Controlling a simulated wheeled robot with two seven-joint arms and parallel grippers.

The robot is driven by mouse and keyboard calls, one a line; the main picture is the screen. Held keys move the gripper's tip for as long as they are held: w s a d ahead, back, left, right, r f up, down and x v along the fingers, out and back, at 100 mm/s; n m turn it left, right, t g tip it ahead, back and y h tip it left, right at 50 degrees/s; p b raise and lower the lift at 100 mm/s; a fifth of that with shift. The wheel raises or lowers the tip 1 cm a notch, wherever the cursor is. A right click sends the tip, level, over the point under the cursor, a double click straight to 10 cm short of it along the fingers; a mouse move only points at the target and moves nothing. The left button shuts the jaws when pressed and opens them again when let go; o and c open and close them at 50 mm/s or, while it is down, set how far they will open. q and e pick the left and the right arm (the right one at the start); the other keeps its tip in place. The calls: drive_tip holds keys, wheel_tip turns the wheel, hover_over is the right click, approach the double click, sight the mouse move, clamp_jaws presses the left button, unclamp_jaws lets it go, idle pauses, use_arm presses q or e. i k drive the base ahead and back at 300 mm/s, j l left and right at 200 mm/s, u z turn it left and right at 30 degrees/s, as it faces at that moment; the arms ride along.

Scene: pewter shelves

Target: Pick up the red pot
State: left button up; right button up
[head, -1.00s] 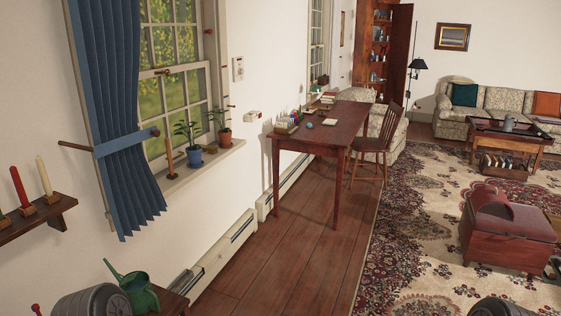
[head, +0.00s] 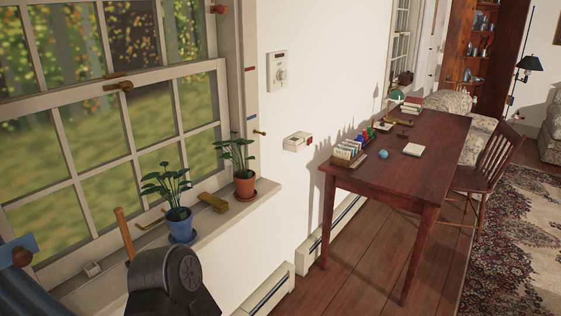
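The red pot (head: 244,187) is a terracotta-red plant pot on a small saucer, holding a green leafy plant. It stands upright near the right end of the white window sill. A blue pot (head: 180,226) with a similar plant stands to its left on the same sill. A dark grey rounded part of my own arm shows at the lower left, in front of the sill and below the blue pot. No gripper fingers show, so neither gripper is in view. The red pot is not covered by anything.
A brass-coloured block (head: 212,203) lies on the sill between the pots. A wooden stick (head: 124,232) rises at the left of the blue pot. The window (head: 110,150) is behind the sill. A red-brown desk (head: 400,165) with small items stands to the right, with bare floor (head: 345,270) before it.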

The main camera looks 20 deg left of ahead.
sight(244, 179)
drive_tip(key=i, duration=1.2)
